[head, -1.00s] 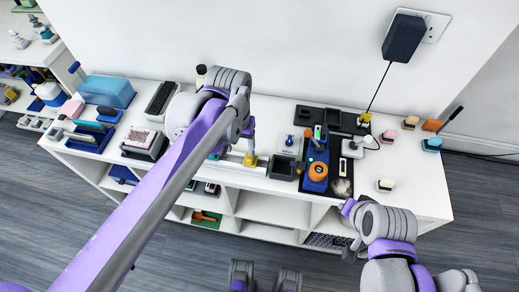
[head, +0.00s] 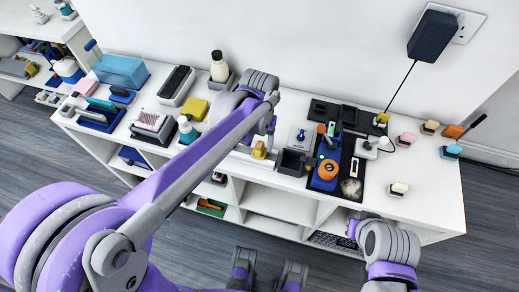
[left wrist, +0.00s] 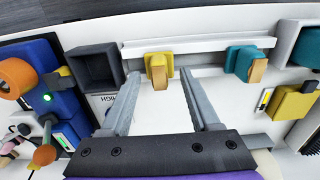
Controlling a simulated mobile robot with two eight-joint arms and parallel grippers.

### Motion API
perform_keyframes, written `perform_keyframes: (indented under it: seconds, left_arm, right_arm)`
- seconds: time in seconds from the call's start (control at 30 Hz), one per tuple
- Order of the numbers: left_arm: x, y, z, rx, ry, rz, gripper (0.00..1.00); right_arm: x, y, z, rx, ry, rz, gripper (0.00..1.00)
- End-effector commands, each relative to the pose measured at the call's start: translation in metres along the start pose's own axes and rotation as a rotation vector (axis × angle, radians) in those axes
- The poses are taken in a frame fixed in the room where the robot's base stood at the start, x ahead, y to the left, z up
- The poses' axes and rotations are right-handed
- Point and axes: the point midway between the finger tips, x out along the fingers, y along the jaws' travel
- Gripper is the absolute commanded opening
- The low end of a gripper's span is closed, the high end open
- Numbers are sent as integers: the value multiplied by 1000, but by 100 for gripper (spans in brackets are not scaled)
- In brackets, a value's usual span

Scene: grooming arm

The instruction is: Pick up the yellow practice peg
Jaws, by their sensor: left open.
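The yellow practice peg (head: 259,150) stands at the front edge of the white shelf top in the head view, just left of a dark square tray. In the left wrist view the yellow peg (left wrist: 159,68) stands in front of a pale rail, with a tan front face. My left gripper (left wrist: 160,76) is open, with its fingertips on either side of the peg in the picture. I cannot tell whether the fingers touch it. In the head view my left gripper (head: 264,128) hangs close above and behind the peg. My right gripper (head: 353,229) is only partly visible at the front right.
The dark tray (left wrist: 94,66) is close to the left finger in the wrist view. A teal peg (left wrist: 243,62) and a yellow block (left wrist: 292,103) are on the right. A blue holder with an orange roll (head: 328,169) stands right of the tray in the head view.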

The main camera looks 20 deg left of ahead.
Motion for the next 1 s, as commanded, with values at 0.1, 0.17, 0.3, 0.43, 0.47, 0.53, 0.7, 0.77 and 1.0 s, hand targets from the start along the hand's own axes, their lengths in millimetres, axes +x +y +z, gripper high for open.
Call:
perform_keyframes:
  seconds: [0.1, 0.17, 0.3, 0.43, 0.47, 0.53, 0.7, 0.77, 1.0]
  left_arm:
    - [15, 0, 0, 0, 0, 0, 62]
    - [18, 0, 0, 0, 0, 0, 62]
    - [18, 0, 0, 0, 0, 0, 62]
    - [18, 1, 0, 0, 0, 0, 55]
    - [18, 1, 0, 0, 0, 0, 50]
    - [18, 1, 0, 0, 0, 0, 37]
    - [18, 1, 0, 0, 0, 0, 7]
    - [18, 1, 1, 0, 0, 0, 0]
    - [18, 1, 1, 0, 0, 0, 0]
  right_arm:
    - [2, 0, 1, 0, -1, 0, 0]
    - [3, 0, 2, 0, -1, 0, 0]
    - [2, 0, 1, 1, -1, 0, 0]
    - [2, 0, 1, 1, -1, 0, 0]
    - [2, 0, 1, 1, -1, 0, 0]
    - [2, 0, 1, 1, -1, 0, 0]
    - [2, 0, 1, 1, -1, 0, 0]
    - [2, 0, 1, 1, -1, 0, 0]
    - [2, 0, 1, 1, -1, 0, 0]
